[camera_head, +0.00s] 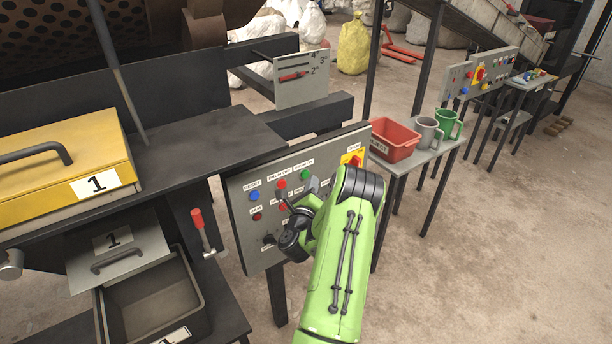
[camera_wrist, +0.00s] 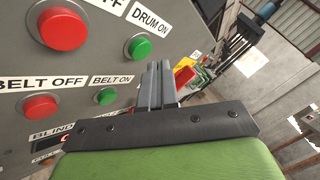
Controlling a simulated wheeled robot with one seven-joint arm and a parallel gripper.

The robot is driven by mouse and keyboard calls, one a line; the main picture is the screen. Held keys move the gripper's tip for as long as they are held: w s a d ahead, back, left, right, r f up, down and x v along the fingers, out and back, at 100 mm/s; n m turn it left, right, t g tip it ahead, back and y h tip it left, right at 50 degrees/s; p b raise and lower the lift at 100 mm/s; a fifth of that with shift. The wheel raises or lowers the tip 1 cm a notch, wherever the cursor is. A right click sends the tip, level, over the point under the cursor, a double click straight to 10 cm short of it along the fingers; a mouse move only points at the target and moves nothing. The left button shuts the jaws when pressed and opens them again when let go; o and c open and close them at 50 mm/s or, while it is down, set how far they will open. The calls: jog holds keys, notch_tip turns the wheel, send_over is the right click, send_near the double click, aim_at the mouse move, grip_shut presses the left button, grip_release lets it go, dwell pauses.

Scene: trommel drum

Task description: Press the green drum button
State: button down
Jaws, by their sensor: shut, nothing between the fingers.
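The green drum button (camera_wrist: 138,46) sits on the grey control panel, beside the large red drum-off button (camera_wrist: 63,28), with the "DRUM ON" label above it. It also shows in the head view (camera_head: 305,175), in the panel's upper row. My gripper (camera_wrist: 160,66) is shut and empty. In the wrist view its fingertips are just right of and slightly below the green drum button; contact cannot be told. In the head view my arm covers the panel's lower right part.
The red belt-off button (camera_wrist: 41,107) and green belt-on button (camera_wrist: 106,96) lie below the drum buttons. A yellow-backed red button (camera_head: 352,160) is at the panel's upper right. A red bin (camera_head: 395,140) and mugs (camera_head: 427,133) stand on a table to the right.

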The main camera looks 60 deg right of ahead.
jog(key=shift+w, duration=0.1)
dwell(0.7)
jog(key=shift+w+d+p, duration=0.2)
jog(key=shift+w+p, duration=0.1)
jog(key=shift+p, duration=0.1)
